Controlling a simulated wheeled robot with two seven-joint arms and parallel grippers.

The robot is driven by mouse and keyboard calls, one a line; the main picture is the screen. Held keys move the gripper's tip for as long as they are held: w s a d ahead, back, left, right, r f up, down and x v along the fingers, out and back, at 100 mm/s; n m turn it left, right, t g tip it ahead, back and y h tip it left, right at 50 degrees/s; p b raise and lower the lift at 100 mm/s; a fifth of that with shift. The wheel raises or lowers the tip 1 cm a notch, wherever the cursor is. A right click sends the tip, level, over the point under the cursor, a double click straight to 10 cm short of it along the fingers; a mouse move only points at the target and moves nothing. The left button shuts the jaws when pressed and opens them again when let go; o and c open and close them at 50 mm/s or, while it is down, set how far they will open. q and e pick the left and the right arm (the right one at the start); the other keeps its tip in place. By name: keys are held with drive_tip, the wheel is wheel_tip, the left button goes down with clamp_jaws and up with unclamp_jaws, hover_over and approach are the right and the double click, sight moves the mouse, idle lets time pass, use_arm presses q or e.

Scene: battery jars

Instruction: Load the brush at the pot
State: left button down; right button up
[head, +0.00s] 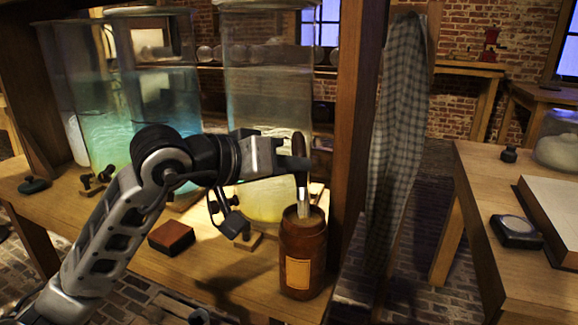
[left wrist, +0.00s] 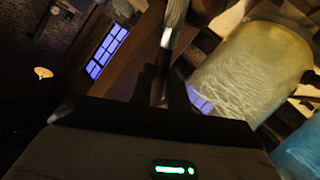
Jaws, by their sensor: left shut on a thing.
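My left gripper (head: 299,164) is shut on the brush (head: 302,190), which has a dark handle, a pale metal ferrule and light bristles. The brush is upright, bristles down, over the pot (head: 303,262). The pot is brown with a tan label and stands near the right end of the wooden bench. The bristle tip appears at or just inside the pot's mouth; I cannot tell how deep. In the left wrist view the brush (left wrist: 174,28) shows between the fingers. My right gripper is not in view.
Large glass jars (head: 268,90) of liquid stand right behind my left arm. A dark red block (head: 171,238) lies on the bench (head: 215,275). A wooden post and a checked cloth (head: 398,110) are at the right. Another table (head: 480,190) stands beyond a gap.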

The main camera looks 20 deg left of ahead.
use_arm(q)
wheel_tip(320, 180, up, 6)
drive_tip(key=p, duration=0.3)
drive_tip(key=shift+r, duration=0.2)
idle(0.7)
